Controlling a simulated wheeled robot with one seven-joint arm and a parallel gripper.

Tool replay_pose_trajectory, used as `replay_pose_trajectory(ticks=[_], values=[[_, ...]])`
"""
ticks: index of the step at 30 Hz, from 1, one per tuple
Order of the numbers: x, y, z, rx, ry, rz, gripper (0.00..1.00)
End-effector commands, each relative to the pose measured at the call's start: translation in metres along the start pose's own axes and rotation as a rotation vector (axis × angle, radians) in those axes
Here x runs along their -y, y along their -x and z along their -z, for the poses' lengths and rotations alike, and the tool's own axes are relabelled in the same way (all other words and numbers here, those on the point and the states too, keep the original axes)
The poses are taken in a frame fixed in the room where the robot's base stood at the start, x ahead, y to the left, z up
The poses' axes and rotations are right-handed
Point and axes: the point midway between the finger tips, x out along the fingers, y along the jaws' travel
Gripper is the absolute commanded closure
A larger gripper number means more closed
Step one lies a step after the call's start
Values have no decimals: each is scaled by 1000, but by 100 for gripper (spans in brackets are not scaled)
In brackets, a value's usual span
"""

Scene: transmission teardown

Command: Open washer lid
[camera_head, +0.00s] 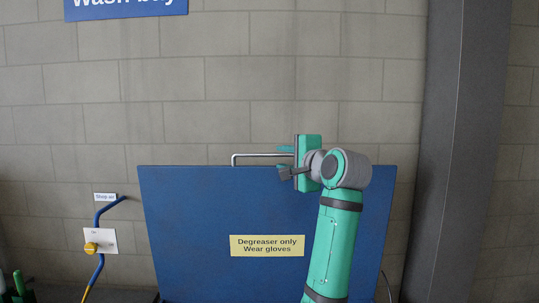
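The washer's blue lid (190,225) shows as a large, steep panel in the head view, with its wider edge at the top. A yellow label on it (267,245) reads "Degreaser only Wear gloves". A grey bar handle (262,155) shows along the lid's top edge. My gripper (285,161) is at the right end of the visible handle, its fingers pointing left. Its body hides the rest of the handle. I cannot tell whether the fingers are closed on the bar or touch it. The washer's tub is not in view.
A grey block wall stands behind, with a blue "Wash bay" sign (125,8). A dark column (455,150) rises at the right. Space above the lid is clear.

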Motion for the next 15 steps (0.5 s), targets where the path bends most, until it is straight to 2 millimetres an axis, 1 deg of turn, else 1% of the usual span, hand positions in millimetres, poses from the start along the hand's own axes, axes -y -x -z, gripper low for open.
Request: replay_pose_trajectory(ticks=[5,9,15], values=[[-1,-22,0,2,-1,-3,70],[-1,-48,-1,2,0,-4,70],[-1,-81,-1,1,0,-3,70]])
